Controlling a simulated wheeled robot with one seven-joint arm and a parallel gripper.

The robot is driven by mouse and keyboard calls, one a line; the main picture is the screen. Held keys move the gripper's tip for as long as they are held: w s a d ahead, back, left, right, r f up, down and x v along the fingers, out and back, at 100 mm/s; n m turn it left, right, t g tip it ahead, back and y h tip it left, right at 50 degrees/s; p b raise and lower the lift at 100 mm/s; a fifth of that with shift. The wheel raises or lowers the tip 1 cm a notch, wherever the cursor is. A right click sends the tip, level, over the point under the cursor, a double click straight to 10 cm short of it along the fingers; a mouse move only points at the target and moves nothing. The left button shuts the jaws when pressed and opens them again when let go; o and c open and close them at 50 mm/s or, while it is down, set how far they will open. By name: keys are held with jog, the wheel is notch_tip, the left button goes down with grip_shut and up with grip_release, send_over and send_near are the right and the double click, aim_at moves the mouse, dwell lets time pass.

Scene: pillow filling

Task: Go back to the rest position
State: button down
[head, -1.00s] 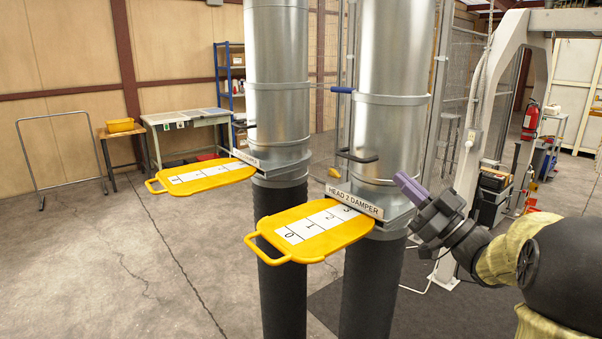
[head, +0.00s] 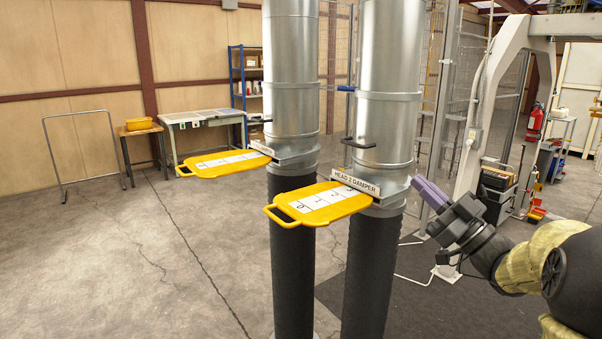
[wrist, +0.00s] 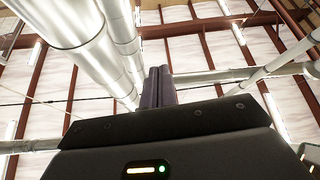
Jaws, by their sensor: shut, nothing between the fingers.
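My gripper (head: 428,193) is at the right in the head view, its purple fingers pointing up and left. It is shut and empty, apart from the near duct and just right of it in the picture. In the wrist view the closed fingers (wrist: 158,87) point up toward the ceiling. The near yellow damper plate (head: 318,204), with numbered white squares, sticks out left from the near duct (head: 388,105) under a label reading HEAD 2 DAMPER (head: 355,183). A second yellow plate (head: 222,163) sticks out from the far duct (head: 292,75).
A white machine frame (head: 490,105) stands behind my gripper, with a black toolbox (head: 497,180) by it. A workbench (head: 205,122) and a metal rail frame (head: 83,150) stand at the back left. The floor at the left is open.

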notch_tip(320, 180, down, 17)
jog(key=w+a+m+g+h+p, duration=0.2)
jog(key=m+g+h+p, duration=0.15)
jog(key=m+h, duration=0.95)
jog(key=s+a+f+g+h, duration=0.1)
jog(key=s+a+f+g, duration=0.1)
jog(key=s, duration=0.5)
jog(key=s+a+f+n+g+h, duration=0.1)
jog(key=s+a+f+g, duration=0.1)
jog(key=s+f+g, duration=0.3)
jog(key=s+a+f+g+h+p, duration=0.1)
jog(key=s+f+g, duration=0.3)
jog(key=s, duration=0.5)
jog(key=shift+s+a+f+n, duration=0.3)
jog(key=shift+a+f+n, duration=0.1)
jog(key=shift+a+f, duration=0.35)
jog(key=shift+w+g, duration=0.1)
jog(key=shift+g, duration=0.15)
